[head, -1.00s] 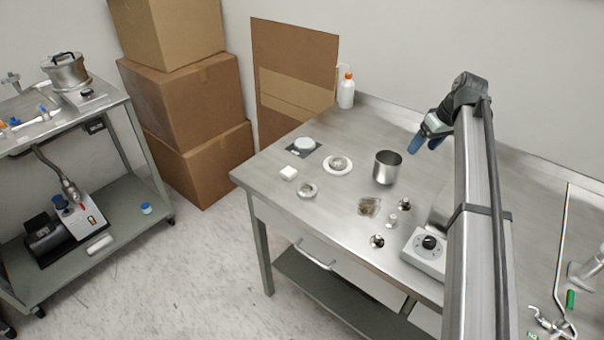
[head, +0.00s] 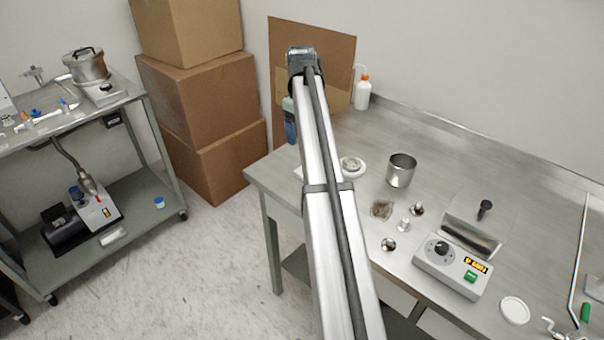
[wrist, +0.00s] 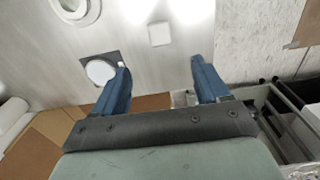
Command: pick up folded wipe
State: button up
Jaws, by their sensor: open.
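The folded wipe is a small white square pad (wrist: 159,34). In the wrist view it lies flat on the steel table, beyond my fingertips and roughly centred between them. In the head view my arm covers most of that spot, and only a small white edge shows left of the arm. My gripper (wrist: 160,70) has two blue fingers spread apart with nothing between them. In the head view one blue finger (head: 291,127) shows beside the arm, above the table's left end.
A white disc on a dark square mat (wrist: 100,70) lies left of the wipe. A white dish (head: 352,167), steel beaker (head: 402,172), wash bottle (head: 362,94) and hot plate (head: 447,268) stand on the table (head: 440,135). Cardboard boxes (head: 200,100) are stacked beyond its left end.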

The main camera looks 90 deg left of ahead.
notch_tip(320, 180, down, 14)
jog(key=shift+w+r, duration=0.1)
dwell(0.7)
jog(key=c, duration=1.1)
notch_tip(320, 180, up, 10)
jog(key=shift+r, duration=0.1)
dwell(0.4)
